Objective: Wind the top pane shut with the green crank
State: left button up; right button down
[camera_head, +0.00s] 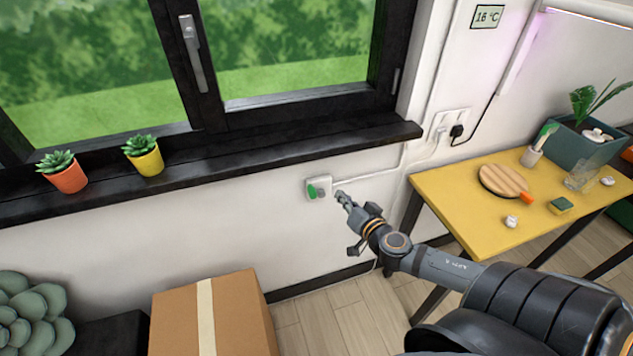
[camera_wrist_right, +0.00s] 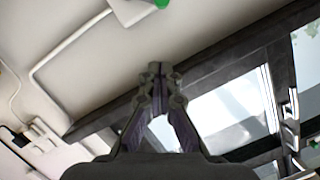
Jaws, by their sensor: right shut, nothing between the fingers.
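The green crank (camera_head: 313,191) sits on a small white wall box (camera_head: 326,187) below the window sill. In the right wrist view the crank (camera_wrist_right: 161,3) is cut off at the top edge, on its white box (camera_wrist_right: 131,10). My right gripper (camera_head: 342,197) is just right of the box in the head view, shut and empty. Its fingertips (camera_wrist_right: 155,70) meet in the wrist view, apart from the crank. The dark-framed window (camera_head: 295,98) shows only its lower part in the head view. I cannot make out the top pane's position. My left gripper is out of view.
An orange pot (camera_head: 70,181) and a yellow pot (camera_head: 147,163) stand on the dark sill (camera_head: 280,150). A cardboard box (camera_head: 250,315) stands below. A yellow table (camera_head: 460,200) at right holds a wooden board (camera_head: 503,180) and small items. The wall around the crank is clear.

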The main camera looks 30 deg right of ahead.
jog(key=b, duration=0.1)
send_over(320, 192)
jog(key=s+a, duration=0.3)
jog(key=s, duration=0.2)
jog(key=f, duration=0.5)
jog(key=shift+w+f, duration=0.15)
jog(key=shift+w, duration=0.1)
jog(key=shift+f+b, duration=0.15)
jog(key=shift+b, duration=0.15)
